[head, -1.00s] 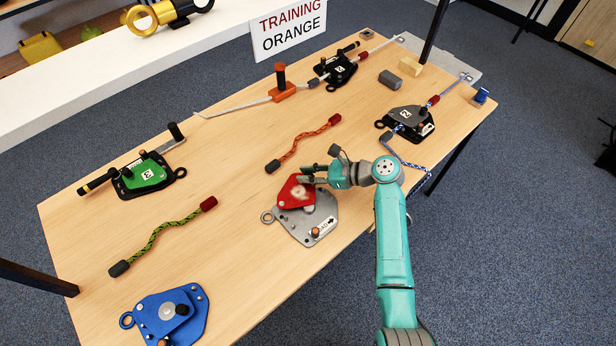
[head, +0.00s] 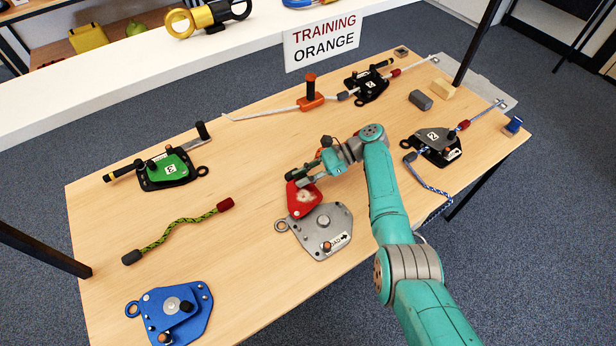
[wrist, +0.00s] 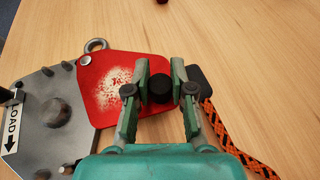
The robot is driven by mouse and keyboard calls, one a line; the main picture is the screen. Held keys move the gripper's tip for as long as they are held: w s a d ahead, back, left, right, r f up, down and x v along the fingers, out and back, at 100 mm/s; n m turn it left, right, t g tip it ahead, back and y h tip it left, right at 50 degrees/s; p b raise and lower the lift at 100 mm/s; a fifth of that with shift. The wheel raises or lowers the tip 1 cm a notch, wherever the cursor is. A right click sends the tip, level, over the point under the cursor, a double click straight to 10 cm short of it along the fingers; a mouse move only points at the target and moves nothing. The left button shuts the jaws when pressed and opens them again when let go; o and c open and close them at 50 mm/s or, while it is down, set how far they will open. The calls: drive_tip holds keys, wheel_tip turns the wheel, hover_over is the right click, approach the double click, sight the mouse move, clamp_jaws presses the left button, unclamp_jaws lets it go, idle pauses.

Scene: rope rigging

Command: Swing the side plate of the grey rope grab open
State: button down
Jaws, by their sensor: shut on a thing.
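The grey rope grab (head: 333,222) lies on the table with its ring at the upper left and a LOAD label. Its red side plate (head: 302,204) is turned out past the body's upper edge. In the wrist view, the red plate (wrist: 100,78) extends right from a pivot near the ring, and the grey body (wrist: 50,85) with its hub and pins lies uncovered at left. My gripper (head: 294,178) is over the plate's outer end. In the wrist view, my gripper (wrist: 160,88) is shut on the plate's black knob (wrist: 159,89), one finger each side.
An orange rope (wrist: 235,135) lies right beside my gripper, mostly hidden by my arm in the head view. A green rope (head: 175,230), a blue rope grab (head: 170,312) and a green one (head: 165,170) are to the left. Bare table lies between them and the grey grab.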

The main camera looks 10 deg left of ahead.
drive_tip(key=shift+s+a+n+g+h, duration=0.1)
drive_tip(key=shift+a+n+g+h, duration=0.25)
drive_tip(key=shift+a+n, duration=0.2)
drive_tip(key=shift+f+g, duration=0.1)
drive_tip(key=shift+g, duration=0.15)
drive_tip(key=c, duration=1)
unclamp_jaws()
drive_tip(key=shift+r, duration=0.2)
drive_tip(key=shift+r, duration=4.8)
